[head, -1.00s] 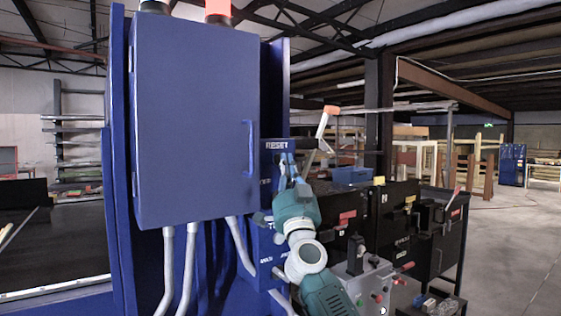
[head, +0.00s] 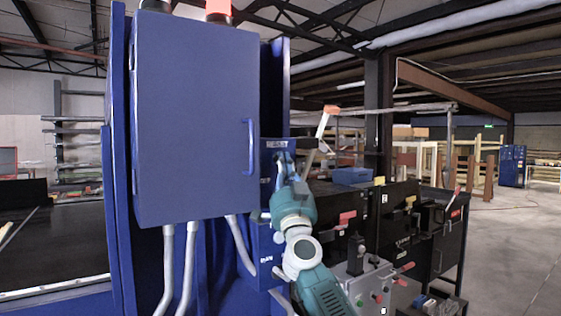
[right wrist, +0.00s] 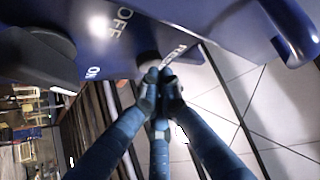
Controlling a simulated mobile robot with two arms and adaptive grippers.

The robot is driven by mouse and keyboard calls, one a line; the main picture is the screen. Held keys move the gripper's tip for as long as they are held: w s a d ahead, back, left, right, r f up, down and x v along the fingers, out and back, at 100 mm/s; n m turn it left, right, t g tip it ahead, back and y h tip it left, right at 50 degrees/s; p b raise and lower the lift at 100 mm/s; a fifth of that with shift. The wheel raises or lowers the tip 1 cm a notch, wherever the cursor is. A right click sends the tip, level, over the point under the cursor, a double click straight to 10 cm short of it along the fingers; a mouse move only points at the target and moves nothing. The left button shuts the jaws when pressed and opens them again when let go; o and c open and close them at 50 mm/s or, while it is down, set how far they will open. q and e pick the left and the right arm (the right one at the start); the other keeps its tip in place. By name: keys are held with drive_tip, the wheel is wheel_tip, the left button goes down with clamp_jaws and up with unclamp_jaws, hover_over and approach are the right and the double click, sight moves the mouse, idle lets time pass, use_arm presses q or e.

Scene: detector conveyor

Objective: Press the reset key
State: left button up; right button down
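The blue control box (head: 271,228) stands beside the big blue cabinet, with a RESET label (head: 277,144) near its top. My right gripper (head: 283,160) is in front of the box just below that label and hides part of its face. In the right wrist view, my right gripper (right wrist: 160,76) has its fingertips together with nothing visible between them. A round grey key (right wrist: 147,61) beside a label that seems to read RESET lies right at the fingertips. I cannot tell whether they touch or whether the key is pushed in. My left gripper is not in view.
A dark knob (right wrist: 35,45) with ON and OFF marks sits left of the fingers in the wrist view. The cabinet (head: 195,120) with its handle stands left of my arm. A grey box with buttons and a lever (head: 362,285) and black machines stand right.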

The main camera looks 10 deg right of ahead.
drive_tip(key=shift+w+h, duration=0.2)
drive_tip(key=shift+h, duration=0.1)
idle(0.4)
drive_tip(key=p, duration=0.1)
drive_tip(key=s+p, duration=0.1)
drive_tip(key=p, duration=0.1)
drive_tip(key=shift+s+d, duration=0.25)
drive_tip(key=shift+s, duration=0.05)
idle(0.4)
drive_tip(key=s+p, duration=0.1)
drive_tip(key=p, duration=0.1)
drive_tip(key=s+d+p, duration=0.1)
drive_tip(key=s+p, duration=0.2)
drive_tip(key=p, duration=0.1)
drive_tip(key=shift+s+d+p, duration=0.3)
drive_tip(key=shift+s+d, duration=0.05)
drive_tip(key=shift+s, duration=0.05)
